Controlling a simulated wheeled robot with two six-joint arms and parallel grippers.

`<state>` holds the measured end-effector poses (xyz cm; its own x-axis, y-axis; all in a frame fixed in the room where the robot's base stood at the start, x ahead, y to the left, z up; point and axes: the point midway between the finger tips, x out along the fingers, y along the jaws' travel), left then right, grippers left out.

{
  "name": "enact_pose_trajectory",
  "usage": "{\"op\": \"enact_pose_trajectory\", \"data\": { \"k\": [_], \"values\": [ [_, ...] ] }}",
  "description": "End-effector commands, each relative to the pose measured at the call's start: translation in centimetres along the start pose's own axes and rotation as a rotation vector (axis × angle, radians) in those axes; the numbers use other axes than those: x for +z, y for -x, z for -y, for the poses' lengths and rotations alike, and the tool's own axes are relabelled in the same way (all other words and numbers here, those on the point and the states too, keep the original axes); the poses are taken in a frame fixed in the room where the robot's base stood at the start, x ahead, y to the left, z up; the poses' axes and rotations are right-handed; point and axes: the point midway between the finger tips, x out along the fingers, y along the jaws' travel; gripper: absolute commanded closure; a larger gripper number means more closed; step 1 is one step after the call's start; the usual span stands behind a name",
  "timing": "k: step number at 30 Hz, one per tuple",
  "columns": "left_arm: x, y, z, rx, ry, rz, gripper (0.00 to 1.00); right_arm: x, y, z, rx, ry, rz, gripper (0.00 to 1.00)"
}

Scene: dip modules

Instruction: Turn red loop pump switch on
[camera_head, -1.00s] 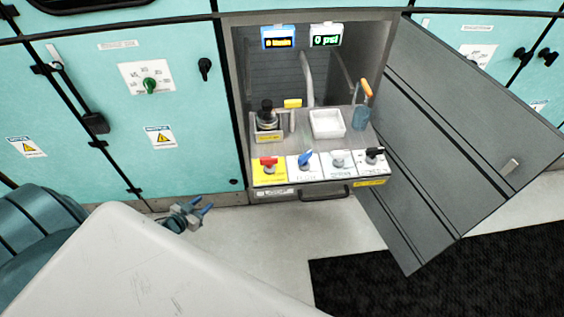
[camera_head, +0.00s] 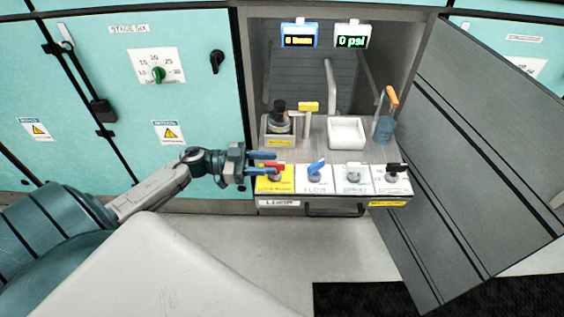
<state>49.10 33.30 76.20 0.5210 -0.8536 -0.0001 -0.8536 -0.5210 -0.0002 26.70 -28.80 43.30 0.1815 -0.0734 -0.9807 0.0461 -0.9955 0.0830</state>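The red loop pump switch (camera_head: 275,168) sits on a yellow plate (camera_head: 273,185) at the left end of the switch row on the pulled-out shelf. My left gripper (camera_head: 276,164) is at this switch, coming in from the left. Its two blue fingers are spread, one above the other in the picture, and they partly cover the red handle. The fingers look apart with the red handle near or between them; I cannot tell whether they touch it. My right gripper is not in view.
Beside it are a blue-handled switch (camera_head: 317,168), a white one (camera_head: 353,172) and a black one (camera_head: 395,172). Behind stand a dark-topped bottle (camera_head: 279,118), a white tray (camera_head: 347,133) and an orange-handled tool (camera_head: 387,112). An open grey door (camera_head: 480,150) fills the right side.

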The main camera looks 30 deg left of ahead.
Motion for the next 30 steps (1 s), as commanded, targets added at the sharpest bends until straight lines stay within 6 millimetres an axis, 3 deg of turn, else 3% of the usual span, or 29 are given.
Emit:
{"op": "enact_pose_trajectory", "data": {
  "k": [3, 9, 20, 26, 30],
  "values": [
    [-0.2, -2.0, 0.0, -0.001, -0.001, -0.006, 0.64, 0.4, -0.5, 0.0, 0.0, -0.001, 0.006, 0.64],
    [-0.1, -3.8, 0.0, -0.001, 0.0, -0.002, 0.64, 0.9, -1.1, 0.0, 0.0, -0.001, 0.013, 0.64],
    [0.1, -4.3, 0.0, -0.002, 0.001, 0.001, 0.64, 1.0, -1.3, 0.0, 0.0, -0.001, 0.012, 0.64],
    [0.1, -4.3, 0.0, -0.002, 0.001, 0.001, 0.99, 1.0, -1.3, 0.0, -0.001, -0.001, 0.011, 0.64],
    [0.0, -4.3, 0.0, -0.002, 0.001, 0.001, 1.0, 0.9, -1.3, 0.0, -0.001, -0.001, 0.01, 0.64]
  ]
}}
